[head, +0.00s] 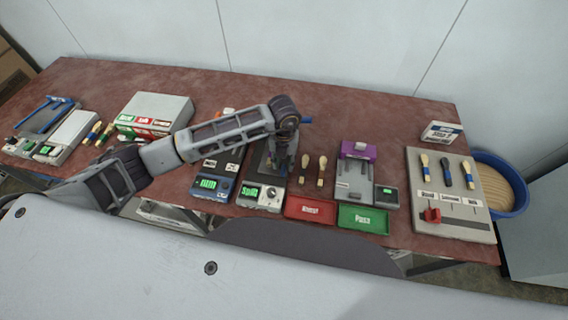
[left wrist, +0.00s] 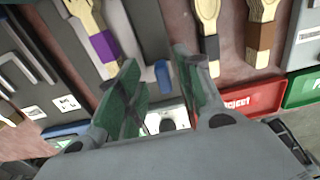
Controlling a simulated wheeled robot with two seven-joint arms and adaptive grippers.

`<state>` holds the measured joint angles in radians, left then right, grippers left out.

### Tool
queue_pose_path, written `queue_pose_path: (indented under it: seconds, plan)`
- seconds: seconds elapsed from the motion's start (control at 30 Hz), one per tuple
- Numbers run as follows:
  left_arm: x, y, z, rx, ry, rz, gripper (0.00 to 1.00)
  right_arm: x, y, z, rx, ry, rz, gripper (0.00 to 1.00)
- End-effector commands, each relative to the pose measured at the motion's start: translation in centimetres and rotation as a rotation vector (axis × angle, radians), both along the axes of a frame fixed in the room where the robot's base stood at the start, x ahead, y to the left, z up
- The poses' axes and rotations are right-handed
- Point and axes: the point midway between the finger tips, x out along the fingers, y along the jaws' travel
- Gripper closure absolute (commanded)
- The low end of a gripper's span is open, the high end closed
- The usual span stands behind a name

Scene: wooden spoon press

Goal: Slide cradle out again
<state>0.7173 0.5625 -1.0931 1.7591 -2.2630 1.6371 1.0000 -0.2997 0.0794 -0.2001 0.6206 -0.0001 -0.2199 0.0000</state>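My left gripper (head: 280,164) reaches down over the station with the green display (head: 262,194), left of the red Reject tray. In the left wrist view my left gripper (left wrist: 157,62) is open, its two green-padded fingers apart. A blue knob (left wrist: 163,76) shows between the fingers; I cannot tell whether either finger touches it. A dark grey strip (left wrist: 145,28) runs behind the knob, perhaps the cradle or its track; my arm hides most of this spot in the head view. A spoon with a purple band (left wrist: 103,47) lies left of the strip. My right gripper is not in view.
The red Reject tray (head: 311,209) and green Pass tray (head: 362,219) lie along the front edge. Two wooden spoons lie behind the red tray. A purple-topped station (head: 357,149), a board with three spoons (head: 437,207) and a blue bin (head: 512,205) are to the right.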

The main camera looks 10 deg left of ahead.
Motion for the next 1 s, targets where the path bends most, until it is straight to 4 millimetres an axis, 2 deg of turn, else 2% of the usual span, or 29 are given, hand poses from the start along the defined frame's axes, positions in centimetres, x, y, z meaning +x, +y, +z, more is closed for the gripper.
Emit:
queue_pose_path:
  seconds: [0.1,0.3,0.67,0.93,1.0]
  plan:
    - [0.0,-0.1,-1.3,-0.001,0.003,0.001,0.64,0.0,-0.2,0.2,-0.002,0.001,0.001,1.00]
    - [0.0,0.0,-2.6,0.000,0.001,0.000,0.64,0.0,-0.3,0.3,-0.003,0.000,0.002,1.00]
    - [0.0,0.0,-2.9,-0.001,0.000,0.000,0.64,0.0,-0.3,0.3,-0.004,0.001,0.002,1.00]
    - [0.0,0.0,-2.8,-0.001,0.000,0.000,0.99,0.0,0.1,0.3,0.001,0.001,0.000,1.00]
    - [0.0,0.0,-2.8,-0.001,0.000,0.000,1.00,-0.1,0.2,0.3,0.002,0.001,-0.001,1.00]
